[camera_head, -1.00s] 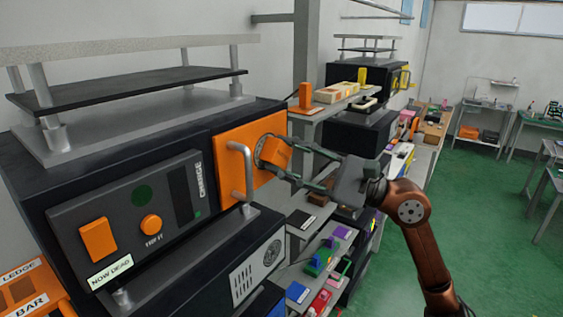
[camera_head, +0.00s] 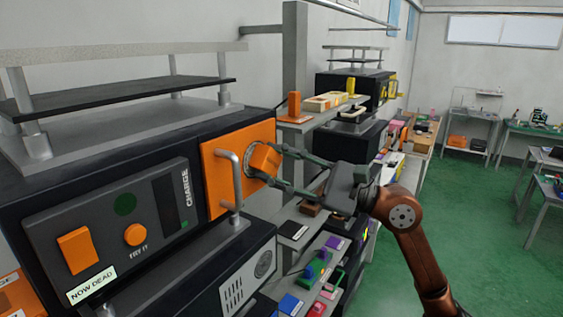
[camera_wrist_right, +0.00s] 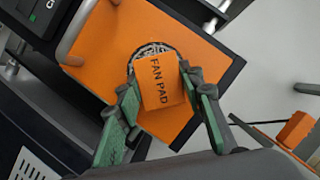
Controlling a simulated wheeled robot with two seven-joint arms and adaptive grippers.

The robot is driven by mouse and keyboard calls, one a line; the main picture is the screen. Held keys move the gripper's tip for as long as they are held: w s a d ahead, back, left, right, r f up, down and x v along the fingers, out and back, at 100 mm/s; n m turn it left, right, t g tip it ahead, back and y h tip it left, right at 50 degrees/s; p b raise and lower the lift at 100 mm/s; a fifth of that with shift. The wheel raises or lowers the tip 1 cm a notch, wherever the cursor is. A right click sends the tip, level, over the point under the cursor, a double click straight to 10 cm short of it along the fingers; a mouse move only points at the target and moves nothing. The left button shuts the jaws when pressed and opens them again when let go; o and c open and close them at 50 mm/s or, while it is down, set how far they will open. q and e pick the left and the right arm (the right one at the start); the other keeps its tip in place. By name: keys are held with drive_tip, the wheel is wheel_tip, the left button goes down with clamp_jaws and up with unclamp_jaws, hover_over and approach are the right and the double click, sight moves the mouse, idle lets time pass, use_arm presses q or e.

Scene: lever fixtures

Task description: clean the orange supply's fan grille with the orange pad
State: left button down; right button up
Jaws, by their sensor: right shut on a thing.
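The orange supply's orange panel (camera_head: 222,183) is at the centre left of the head view, with a grey handle at its front edge. The round fan grille (camera_wrist_right: 152,51) shows in the wrist view as a grey mesh, mostly hidden behind the pad. The orange pad (camera_wrist_right: 163,85), lettered FAN PAD, lies over the grille and seems to touch it; it also shows in the head view (camera_head: 263,160). My right gripper (camera_head: 279,164) is shut on the pad, one finger on each side of it. My left gripper is not in view.
The dark supply front (camera_head: 110,220) has an orange switch, a round button and a NOW DEAD label. A shelf with an orange block (camera_head: 294,104) stands behind my right gripper. Lower shelves hold small coloured items (camera_head: 310,275).

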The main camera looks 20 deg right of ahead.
sight(264, 167)
drive_tip(key=s+a, duration=0.2)
drive_tip(key=shift+a+r, duration=0.25)
drive_tip(key=shift+a, duration=0.05)
drive_tip(key=shift+w+d+b, duration=0.45)
drive_tip(key=shift+w+d, duration=0.45)
drive_tip(key=shift+d, duration=0.3)
drive_tip(key=shift+w+d+b, duration=0.45)
drive_tip(key=shift+w+d, duration=0.45)
drive_tip(key=shift+d, duration=0.25)
drive_tip(key=shift+w, duration=0.1)
drive_tip(key=shift+r, duration=0.1)
drive_tip(key=shift+s+a, duration=1.25)
drive_tip(key=shift+a, duration=0.25)
drive_tip(key=shift+s+a, duration=0.6)
drive_tip(key=shift+a, duration=0.2)
drive_tip(key=shift+s+a, duration=0.55)
drive_tip(key=shift+a, duration=0.2)
